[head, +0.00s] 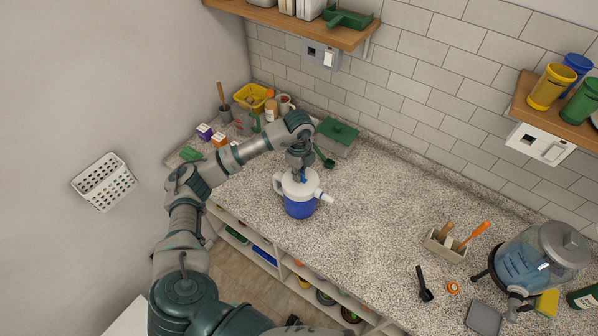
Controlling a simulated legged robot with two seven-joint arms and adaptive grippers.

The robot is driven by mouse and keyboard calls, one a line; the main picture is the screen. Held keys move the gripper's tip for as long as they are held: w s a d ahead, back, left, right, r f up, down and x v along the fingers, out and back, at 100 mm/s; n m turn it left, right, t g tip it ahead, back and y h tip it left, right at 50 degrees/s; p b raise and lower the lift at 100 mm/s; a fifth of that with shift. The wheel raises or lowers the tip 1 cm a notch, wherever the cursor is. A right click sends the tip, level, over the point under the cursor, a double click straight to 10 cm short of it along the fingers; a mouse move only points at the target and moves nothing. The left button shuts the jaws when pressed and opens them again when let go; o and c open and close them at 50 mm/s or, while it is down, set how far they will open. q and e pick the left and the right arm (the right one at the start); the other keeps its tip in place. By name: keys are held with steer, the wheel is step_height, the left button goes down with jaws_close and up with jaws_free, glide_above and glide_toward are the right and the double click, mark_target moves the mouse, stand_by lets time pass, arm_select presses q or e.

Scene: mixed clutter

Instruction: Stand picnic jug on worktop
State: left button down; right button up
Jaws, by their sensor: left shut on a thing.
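The picnic jug (300,206) has a blue body, a white lid and shoulder, a white handle on its left and a white spout on its right. It is upright over the front part of the speckled grey worktop (370,215), near the front edge. I cannot tell whether its base touches the surface. My left gripper (301,172) comes down from above and is shut on the top of the jug. The fingertips are partly hidden by the gripper itself. My right gripper is not in view.
Behind my left arm are a green lidded box (337,137), a yellow tub (250,97) and small cartons. The worktop right of the jug is clear.

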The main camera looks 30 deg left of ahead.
arm_select(q)
steer(key=shift+f, duration=0.15)
steer(key=c, duration=1.7)
jaws_free()
steer(key=shift+f, duration=0.1)
steer(key=o, duration=0.5)
step_height(320, 180, up, 11)
steer(key=shift+f+b, duration=0.1)
steer(key=shift+b, duration=0.45)
steer(key=shift+r, duration=0.75)
steer(key=shift+s+f, duration=0.1)
